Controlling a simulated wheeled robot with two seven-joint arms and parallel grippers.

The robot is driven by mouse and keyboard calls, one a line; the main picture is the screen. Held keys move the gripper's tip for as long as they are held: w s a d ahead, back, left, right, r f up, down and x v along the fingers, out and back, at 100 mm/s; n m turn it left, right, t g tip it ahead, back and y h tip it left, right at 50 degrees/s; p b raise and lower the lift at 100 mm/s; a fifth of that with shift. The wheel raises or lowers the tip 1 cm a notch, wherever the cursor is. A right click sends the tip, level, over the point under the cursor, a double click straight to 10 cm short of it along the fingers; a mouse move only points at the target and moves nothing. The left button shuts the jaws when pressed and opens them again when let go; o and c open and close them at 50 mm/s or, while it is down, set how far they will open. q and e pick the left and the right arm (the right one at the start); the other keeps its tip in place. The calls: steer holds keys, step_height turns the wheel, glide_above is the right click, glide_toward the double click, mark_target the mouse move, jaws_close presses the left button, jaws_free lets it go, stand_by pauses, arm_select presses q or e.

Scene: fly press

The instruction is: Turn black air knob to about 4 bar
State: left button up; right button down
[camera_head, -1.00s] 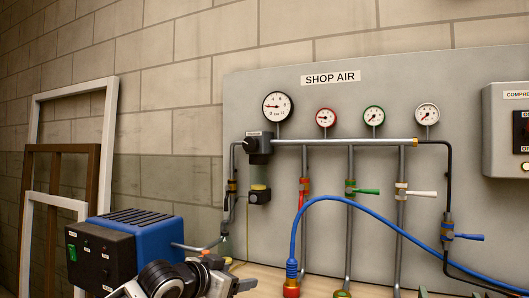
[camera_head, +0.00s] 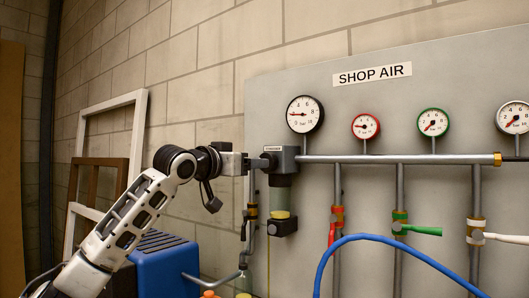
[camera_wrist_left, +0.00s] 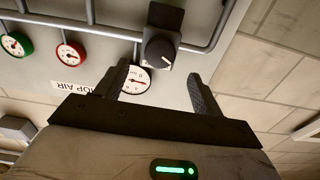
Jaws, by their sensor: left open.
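The black air knob (camera_wrist_left: 158,51) has a white pointer mark and sits on the dark regulator (camera_wrist_left: 165,17) in the left wrist view. In the head view the regulator (camera_head: 284,163) is at the left end of the main pipe. My left gripper (camera_wrist_left: 158,72) is open, with its fingers apart and no contact with the knob visible. In the head view the left gripper (camera_head: 242,163) is just left of the regulator. The large gauge (camera_head: 305,114) has a red needle pointing left; its exact value is too small to read. My right gripper is out of view.
Small red (camera_head: 366,127) and green (camera_head: 433,122) gauges line the main pipe (camera_head: 400,159). A blue hose (camera_head: 385,241) arches below. A blue machine (camera_head: 165,266) stands under my left arm, with frames (camera_head: 142,118) leaning on the wall behind.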

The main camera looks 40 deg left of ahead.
arm_select(q)
steer(key=w+p, duration=0.2)
steer(key=w, duration=0.5)
steer(key=shift+w+a, duration=0.2)
steer(key=shift+a, duration=0.2)
steer(key=c, duration=1)
